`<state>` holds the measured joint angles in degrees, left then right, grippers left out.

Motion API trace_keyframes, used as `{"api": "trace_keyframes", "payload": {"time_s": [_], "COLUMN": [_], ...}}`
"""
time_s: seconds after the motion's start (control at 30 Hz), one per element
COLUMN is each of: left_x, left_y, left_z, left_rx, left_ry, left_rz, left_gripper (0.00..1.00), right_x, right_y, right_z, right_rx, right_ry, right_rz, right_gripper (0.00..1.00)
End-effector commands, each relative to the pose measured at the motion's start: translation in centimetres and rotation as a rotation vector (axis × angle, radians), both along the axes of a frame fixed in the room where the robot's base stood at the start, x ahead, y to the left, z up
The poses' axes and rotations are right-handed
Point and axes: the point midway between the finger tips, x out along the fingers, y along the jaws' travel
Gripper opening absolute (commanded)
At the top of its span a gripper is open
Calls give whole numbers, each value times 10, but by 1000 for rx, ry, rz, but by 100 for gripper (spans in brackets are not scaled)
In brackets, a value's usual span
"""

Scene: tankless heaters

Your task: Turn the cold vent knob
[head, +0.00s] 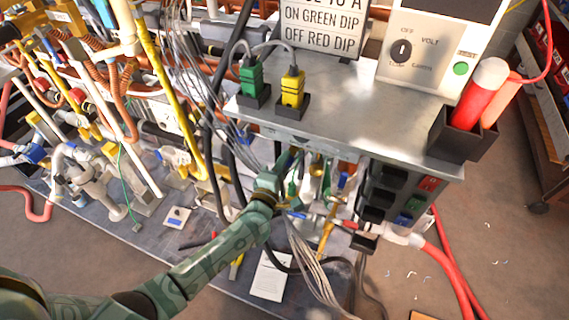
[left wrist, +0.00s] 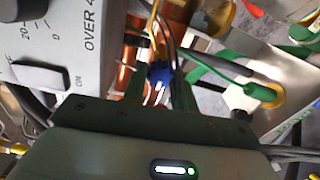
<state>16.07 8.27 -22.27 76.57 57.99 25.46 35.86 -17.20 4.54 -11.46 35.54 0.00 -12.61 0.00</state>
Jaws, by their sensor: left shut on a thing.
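My left gripper (head: 284,163) reaches in under the front edge of the metal shelf, among pipes and cables. In the left wrist view its two green fingers stand on either side of a small blue knob (left wrist: 160,73) and are shut on it. The lobed knob sits in front of an orange-brown pipe, and I cannot read a label on it. The head view does not show the knob clearly, as the gripper and shelf cover that spot. My right gripper is not in view.
The metal shelf (head: 365,125) overhangs the gripper, with green (head: 251,78) and yellow (head: 291,90) plugs on top. A grey dial box (left wrist: 55,50) stands close left in the wrist view. Loose grey cables (head: 310,265) hang beside my forearm. Pipes crowd the left; floor is open lower right.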

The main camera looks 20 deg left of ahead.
Motion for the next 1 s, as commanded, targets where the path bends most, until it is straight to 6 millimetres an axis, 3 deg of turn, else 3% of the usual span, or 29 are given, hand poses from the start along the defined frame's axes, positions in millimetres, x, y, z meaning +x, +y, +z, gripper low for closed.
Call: {"api": "trace_keyframes", "payload": {"time_s": [0.4, 1.0], "left_x": [0, -1], "left_y": [1, 1], "left_z": [-3, -3], "left_rx": [-216, -254], "left_ry": [10, 12], "left_rz": [2, 2], "left_gripper": [6, 6], "right_x": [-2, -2], "right_y": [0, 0], "right_z": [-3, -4], "right_rx": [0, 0], "right_ry": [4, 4], "right_rz": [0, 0], "right_gripper": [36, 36]}}
